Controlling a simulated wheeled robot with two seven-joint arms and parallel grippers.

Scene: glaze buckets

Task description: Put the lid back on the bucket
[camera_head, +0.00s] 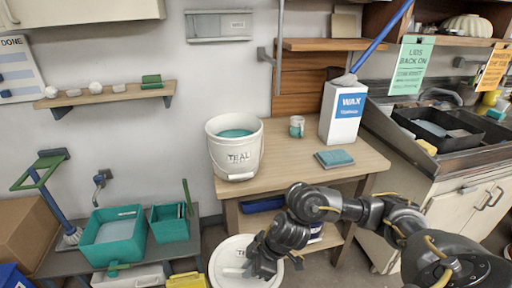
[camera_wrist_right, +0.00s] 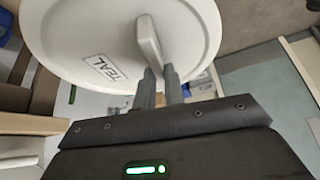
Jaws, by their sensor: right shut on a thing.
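The white bucket (camera_head: 220,155) marked TEAL stands upright on the wooden table, open at the top, with teal glaze showing inside. The round white lid (camera_head: 222,262) is in front of and below the table edge, at the bottom of the head view. My right gripper (camera_head: 258,268) is at the lid, partly hiding it. In the right wrist view the lid (camera_wrist_right: 75,30) carries a TEAL label, and my right gripper (camera_wrist_right: 160,80) is shut on its upright bar handle (camera_wrist_right: 149,40). My left gripper is not in view.
The wooden table (camera_head: 285,172) also holds a mug (camera_head: 297,126), a white WAX container (camera_head: 342,112) and a teal book-like block (camera_head: 334,158), all right of the bucket. Teal bins (camera_head: 112,240) stand low at the left. A sink counter (camera_head: 450,150) is at the right.

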